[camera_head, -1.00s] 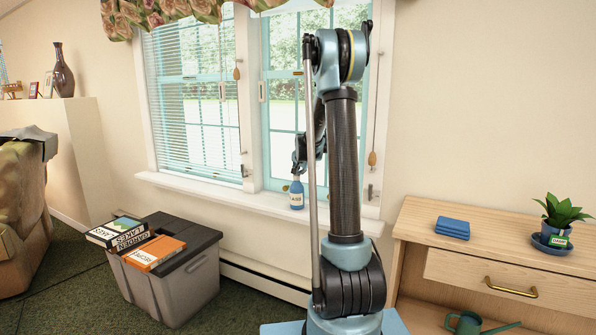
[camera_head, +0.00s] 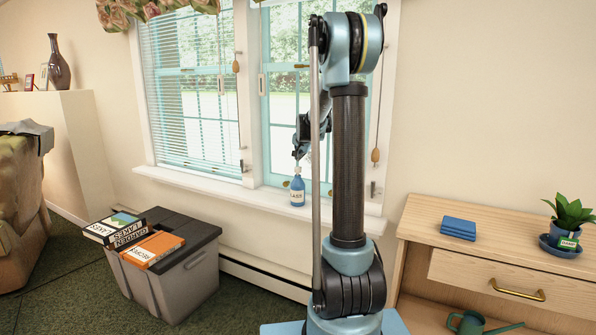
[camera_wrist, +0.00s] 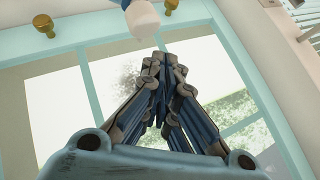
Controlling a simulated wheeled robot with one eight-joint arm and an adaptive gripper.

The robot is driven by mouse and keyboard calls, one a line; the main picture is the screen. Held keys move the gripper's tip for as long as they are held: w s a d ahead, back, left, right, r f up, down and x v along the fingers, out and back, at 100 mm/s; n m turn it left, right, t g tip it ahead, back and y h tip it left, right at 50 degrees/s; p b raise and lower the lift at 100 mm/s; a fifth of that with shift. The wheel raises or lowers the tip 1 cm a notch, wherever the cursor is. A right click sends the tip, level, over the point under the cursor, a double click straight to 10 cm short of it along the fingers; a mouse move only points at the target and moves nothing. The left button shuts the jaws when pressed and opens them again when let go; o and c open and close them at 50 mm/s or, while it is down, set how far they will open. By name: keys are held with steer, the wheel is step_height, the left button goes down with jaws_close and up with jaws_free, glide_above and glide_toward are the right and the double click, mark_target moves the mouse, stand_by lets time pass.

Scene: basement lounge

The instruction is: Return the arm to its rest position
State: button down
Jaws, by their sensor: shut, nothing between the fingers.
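My arm stands upright in front of the window in the head view.
A grey storage box (camera_head: 185,285) with books on its lid stands on the floor at left. A wooden dresser (camera_head: 420,215) at right bears blue folded cloths (camera_head: 458,228) and a potted plant (camera_head: 569,215). A green watering can (camera_head: 470,322) sits below.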

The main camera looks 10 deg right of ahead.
stand_by(0.4)
steer(key=s+n+g, duration=0.2)
steer(key=s, duration=1.4)
steer(key=s+f+n+g, duration=0.1)
steer(key=s+f, duration=0.3)
steer(key=s, duration=0.9)
steer(key=s+f+n+g, duration=0.2)
steer(key=s+f, duration=0.3)
steer(key=s, duration=0.9)
steer(key=s+a+f+n+g, duration=0.1)
steer(key=s+f+n, duration=0.3)
steer(key=s, duration=0.9)
steer(key=shift+s+f+g, duration=0.35)
steer(key=shift+f+g, duration=0.15)
steer(key=shift+f, duration=0.15)
